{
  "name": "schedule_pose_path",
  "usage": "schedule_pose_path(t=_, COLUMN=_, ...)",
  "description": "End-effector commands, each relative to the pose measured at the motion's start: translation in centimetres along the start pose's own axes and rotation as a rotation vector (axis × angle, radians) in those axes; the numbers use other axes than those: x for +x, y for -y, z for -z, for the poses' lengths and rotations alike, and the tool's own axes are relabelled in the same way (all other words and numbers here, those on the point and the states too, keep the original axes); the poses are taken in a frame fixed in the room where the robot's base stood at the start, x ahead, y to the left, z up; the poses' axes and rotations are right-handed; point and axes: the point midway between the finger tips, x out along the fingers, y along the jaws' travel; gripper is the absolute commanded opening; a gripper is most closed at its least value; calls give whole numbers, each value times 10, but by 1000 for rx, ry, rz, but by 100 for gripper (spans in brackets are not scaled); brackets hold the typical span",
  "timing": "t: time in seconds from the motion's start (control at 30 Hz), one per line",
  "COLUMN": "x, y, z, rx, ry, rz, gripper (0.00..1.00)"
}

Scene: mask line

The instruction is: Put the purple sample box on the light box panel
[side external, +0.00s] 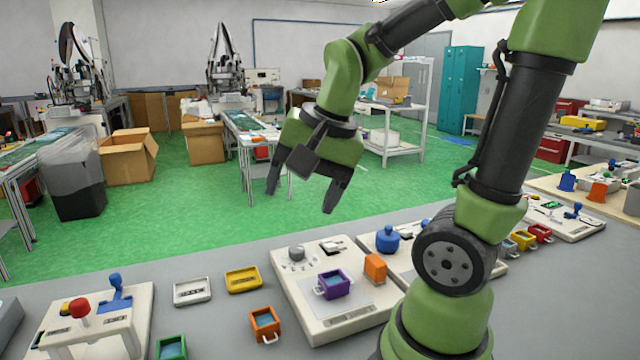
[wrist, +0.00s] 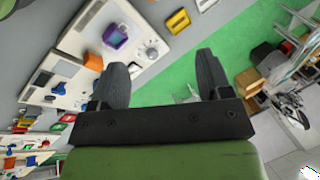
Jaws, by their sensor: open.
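The purple sample box (side external: 333,284) is a small open-topped box with a light handle. It sits upright on the light box panel (side external: 362,298), a pale grey square on a white console. In the wrist view the purple box (wrist: 115,36) also rests on the panel (wrist: 101,20). My gripper (side external: 304,200) is open and empty, raised well above the table, up and behind the purple box. In the wrist view the two dark fingers (wrist: 162,75) are spread apart with nothing between them.
An orange block (side external: 375,267) stands on the console right of the purple box. A knob (side external: 297,254) is behind it. An orange box (side external: 265,324), a yellow tray (side external: 243,279) and a white tray (side external: 192,291) lie to the left.

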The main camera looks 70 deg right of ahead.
Motion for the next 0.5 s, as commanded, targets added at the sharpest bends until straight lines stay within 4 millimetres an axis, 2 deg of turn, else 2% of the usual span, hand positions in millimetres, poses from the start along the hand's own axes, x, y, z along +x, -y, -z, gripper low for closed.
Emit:
schedule_pose_path(t=0.03, x=-14, y=4, z=-17, rx=-157, ry=-7, rz=68, gripper=72)
schedule_pose_path(t=0.1, x=-29, y=4, z=-36, rx=-358, ry=-13, rz=145, gripper=72)
schedule_pose_path(t=0.2, x=-44, y=1, z=-57, rx=-584, ry=-28, rz=233, gripper=72)
schedule_pose_path(t=0.33, x=-54, y=-4, z=-72, rx=-754, ry=-44, rz=301, gripper=72)
schedule_pose_path(t=0.5, x=-57, y=-5, z=-76, rx=-809, ry=-50, rz=320, gripper=72)
